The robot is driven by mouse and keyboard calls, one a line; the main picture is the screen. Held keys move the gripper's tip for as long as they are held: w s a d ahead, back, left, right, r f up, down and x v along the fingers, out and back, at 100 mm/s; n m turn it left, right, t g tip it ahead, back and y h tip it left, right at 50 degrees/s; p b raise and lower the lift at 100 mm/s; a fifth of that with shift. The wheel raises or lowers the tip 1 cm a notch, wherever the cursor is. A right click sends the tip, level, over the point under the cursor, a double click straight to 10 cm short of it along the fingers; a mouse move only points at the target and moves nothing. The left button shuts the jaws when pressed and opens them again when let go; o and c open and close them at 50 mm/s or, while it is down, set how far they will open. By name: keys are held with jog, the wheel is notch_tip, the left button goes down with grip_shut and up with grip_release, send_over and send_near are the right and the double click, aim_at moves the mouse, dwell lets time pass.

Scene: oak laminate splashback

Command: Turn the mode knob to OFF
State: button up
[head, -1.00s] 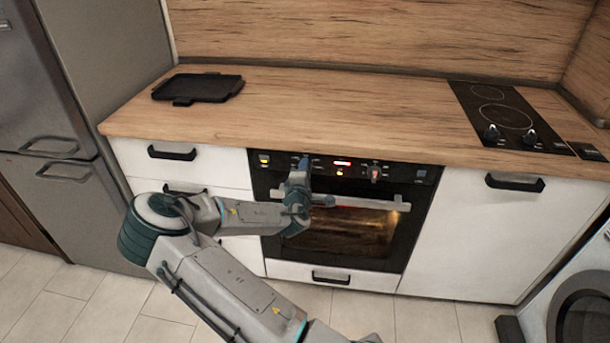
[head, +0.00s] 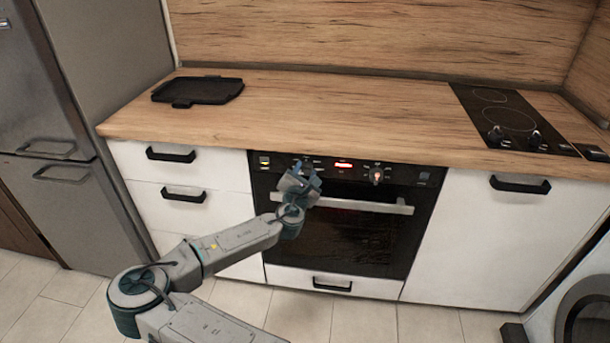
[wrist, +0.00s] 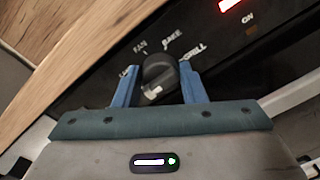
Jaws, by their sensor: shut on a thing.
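The mode knob (wrist: 160,68) is a dark round knob on the black oven panel. In the wrist view it sits between the two blue fingers of my gripper (wrist: 158,80), which are shut on its sides. FAN, BAKE and GRILL are printed around its upper side. Another label by the left finger is partly hidden, and I cannot read OFF anywhere. A pale mark shows low on the knob; the setting is unclear. In the head view my gripper (head: 304,172) is at the left part of the panel and mostly covers the knob.
The oven (head: 340,235) has a long bar handle (head: 370,206) just below the panel. A red display (head: 343,165) and another knob (head: 377,176) are to the right. The wooden counter (head: 330,110) overhangs above, with a black tray (head: 198,90) at left.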

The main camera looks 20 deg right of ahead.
jog(key=shift+w+a+n, duration=0.1)
jog(key=shift+n, duration=0.6)
jog(key=o, duration=1)
jog(key=v, duration=1.3)
jog(key=shift+s+a, duration=0.2)
jog(key=shift+s, duration=0.15)
